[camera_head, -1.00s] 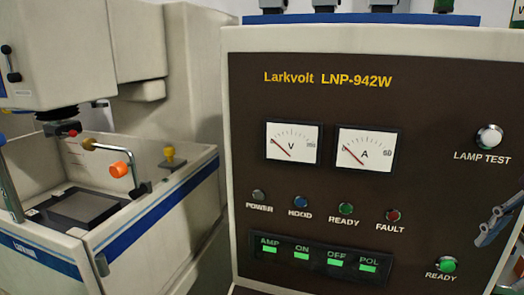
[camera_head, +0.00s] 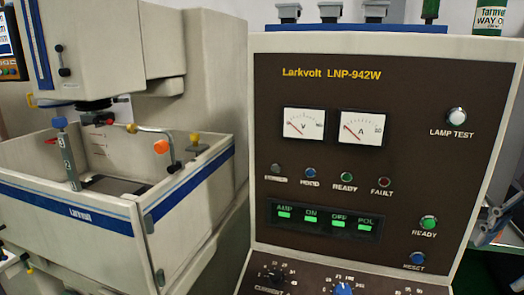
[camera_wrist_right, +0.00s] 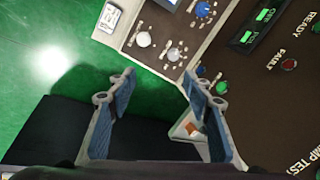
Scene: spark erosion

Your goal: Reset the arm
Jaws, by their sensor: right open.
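My right gripper (camera_head: 492,222) shows at the right edge of the head view, beside the control cabinet and apart from its front. In the right wrist view its two blue-padded fingers (camera_wrist_right: 160,88) are spread with nothing between them. Past them are the green floor and the cabinet panel (camera_wrist_right: 270,100). My left gripper does not show in the head view.
The Larkvolt LNP-942W cabinet (camera_head: 400,85) fills the right half, with meters, lamps, buttons and knobs. An erosion machine with a walled tank (camera_head: 80,207) stands at left. Green floor (camera_wrist_right: 60,50) is clear.

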